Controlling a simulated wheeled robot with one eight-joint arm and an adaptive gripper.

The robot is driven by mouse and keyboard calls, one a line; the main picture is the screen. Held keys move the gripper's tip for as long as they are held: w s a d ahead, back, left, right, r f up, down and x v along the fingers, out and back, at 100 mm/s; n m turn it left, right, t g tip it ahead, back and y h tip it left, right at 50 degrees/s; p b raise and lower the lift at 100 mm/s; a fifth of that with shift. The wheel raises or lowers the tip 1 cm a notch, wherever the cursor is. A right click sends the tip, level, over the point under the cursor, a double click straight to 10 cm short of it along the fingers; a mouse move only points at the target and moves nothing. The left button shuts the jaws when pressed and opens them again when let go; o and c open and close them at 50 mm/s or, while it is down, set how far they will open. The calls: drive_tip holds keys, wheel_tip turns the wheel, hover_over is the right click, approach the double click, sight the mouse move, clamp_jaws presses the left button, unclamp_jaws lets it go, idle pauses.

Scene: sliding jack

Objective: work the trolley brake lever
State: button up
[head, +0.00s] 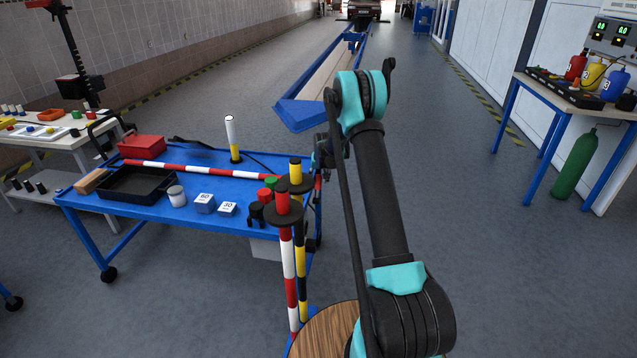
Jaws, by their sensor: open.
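The blue trolley (225,170) stands on castors left of my arm. An upright rod (232,138), white above and yellow and black below, rises from its top near the back edge. I cannot tell whether this rod is the brake lever, and no other part shows clearly as one. My gripper (323,152) is at the trolley's right end, small, dark and partly hidden behind my forearm. It is open, and I see nothing held in it. I cannot tell whether it touches the trolley.
Striped posts (288,255) stand at the trolley's right front corner, close to my arm. A black tray (140,184), a red box (142,145) and numbered blocks (205,203) lie on the trolley. A workbench (570,95) stands at right. The floor right of my arm is clear.

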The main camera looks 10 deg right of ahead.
drive_tip(key=shift+x, duration=1.25)
clamp_jaws()
